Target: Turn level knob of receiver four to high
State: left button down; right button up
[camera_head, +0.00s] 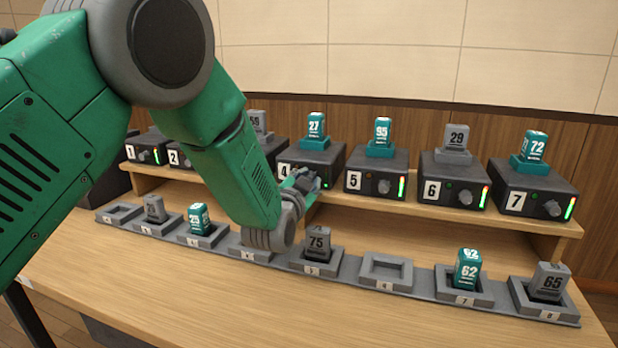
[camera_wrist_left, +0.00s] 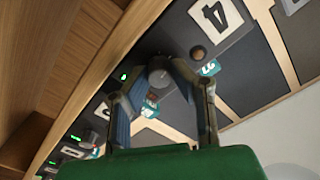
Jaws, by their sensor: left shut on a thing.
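Receiver four (camera_head: 318,158) is a dark box on the raised shelf, marked 4, with a teal pack numbered 27 on top. My left gripper (camera_head: 303,183) reaches in from the left at its front and covers the knob in the head view. In the left wrist view, the white 4 label (camera_wrist_left: 215,13) shows near the top. There the grey round level knob (camera_wrist_left: 159,74) sits between the fingertips of my left gripper (camera_wrist_left: 163,77), which is shut on it. The knob's pointer direction cannot be made out. My right gripper is not in view.
Receiver five (camera_head: 375,174) stands right of receiver four, with receivers six (camera_head: 453,180) and seven (camera_head: 532,189) beyond. A charging rail (camera_head: 425,293) with grey and teal packs runs along the desk below my arm. The desk front (camera_head: 300,315) is clear.

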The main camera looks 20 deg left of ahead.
pick_arm(q)
jog(key=shift+s+d+f, duration=0.1)
jog(key=shift+s+f, duration=0.05)
jog(key=shift+f, duration=0.3)
jog(key=c, duration=1.6)
grip_release()
jog(key=shift+o, duration=1)
jog(key=shift+r, duration=0.2)
jog(key=s, duration=1.2)
jog(key=shift+a, duration=0.2)
jog(key=shift+w, duration=0.1)
